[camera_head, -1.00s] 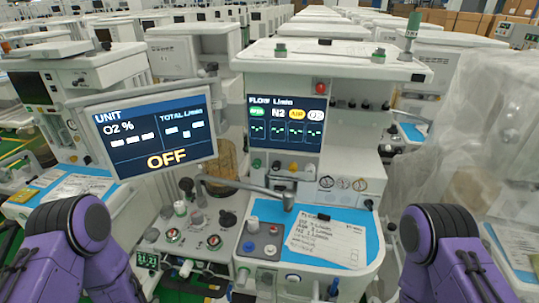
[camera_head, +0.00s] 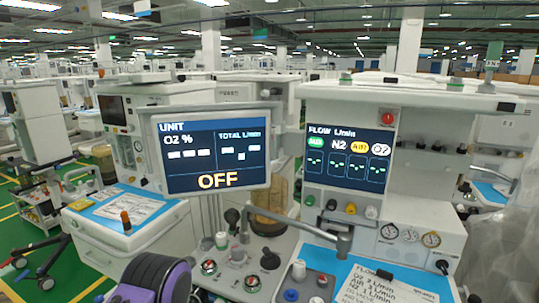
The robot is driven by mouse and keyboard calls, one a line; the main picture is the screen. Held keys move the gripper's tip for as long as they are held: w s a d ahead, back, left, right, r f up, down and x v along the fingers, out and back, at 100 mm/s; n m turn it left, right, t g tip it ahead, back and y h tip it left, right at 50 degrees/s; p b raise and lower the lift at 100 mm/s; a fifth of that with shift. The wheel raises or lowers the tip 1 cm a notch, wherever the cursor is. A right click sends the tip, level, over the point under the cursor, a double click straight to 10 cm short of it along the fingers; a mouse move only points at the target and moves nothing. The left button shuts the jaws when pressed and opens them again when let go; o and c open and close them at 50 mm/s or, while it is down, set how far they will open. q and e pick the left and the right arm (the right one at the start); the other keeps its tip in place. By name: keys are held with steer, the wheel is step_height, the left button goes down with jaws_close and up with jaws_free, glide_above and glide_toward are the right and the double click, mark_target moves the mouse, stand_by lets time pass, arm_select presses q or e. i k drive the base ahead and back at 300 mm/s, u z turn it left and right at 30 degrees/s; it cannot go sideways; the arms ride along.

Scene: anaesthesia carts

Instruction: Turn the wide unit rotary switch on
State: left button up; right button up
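The wide anaesthesia unit (camera_head: 446,190) stands in front of me, right of centre. Its UNIT screen (camera_head: 213,150) on an arm reads OFF, with dashes under O2 % and TOTAL L/min. A FLOW L/min screen (camera_head: 348,158) with dashes is on its upright. Below the UNIT screen is a panel of knobs and gauges, with a black knob (camera_head: 270,259) and a white-topped knob (camera_head: 221,240). I cannot tell which control is the rotary switch. Only a purple and black part of my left arm shows at the bottom left; neither gripper is in view.
A blue work surface with a printed sheet (camera_head: 370,288) is at the lower right. Another cart with a blue top and an orange-topped item (camera_head: 126,222) stands at left. Wheeled bases stand on the green floor (camera_head: 30,240). Many carts fill the background.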

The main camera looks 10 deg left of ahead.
mark_target(442, 264)
steer(key=u, duration=0.7)
steer(key=k, duration=1.05)
steer(key=u, duration=1.7)
steer(key=i, duration=1.1)
steer(key=z, duration=0.7)
steer(key=i, duration=0.75)
steer(key=z, duration=1.15)
steer(key=i, duration=0.4)
steer(key=z, duration=1.7)
